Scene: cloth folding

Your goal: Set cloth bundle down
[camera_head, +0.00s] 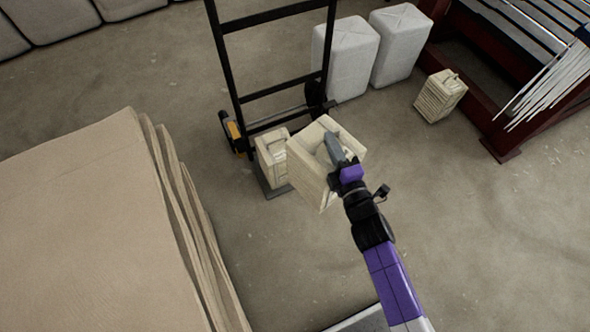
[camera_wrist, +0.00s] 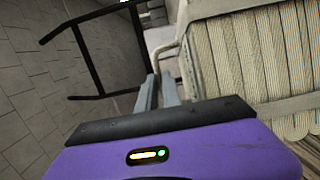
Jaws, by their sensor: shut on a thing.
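A cream cloth bundle (camera_head: 311,170) hangs at the end of my arm in the head view, in front of the hand truck's foot. My gripper (camera_head: 332,140) is shut on it at its top. In the wrist view, the bundle (camera_wrist: 255,60) fills the right side as tied, layered folds, with a handle-like loop beside the fingers. My gripper's grey fingers (camera_wrist: 158,92) show there close together; their tips are partly hard to make out. A second cream bundle (camera_head: 272,158) stands on the hand truck's plate, just left of the held one and partly covered by it.
A black hand truck (camera_head: 235,80) stands upright behind the bundles. Two white wrapped blocks (camera_head: 346,58) stand behind it. Another small bundle (camera_head: 440,95) sits on the floor near a dark red rack (camera_head: 470,110). Large tan stacked sheets (camera_head: 80,230) fill the left. Floor at right is clear.

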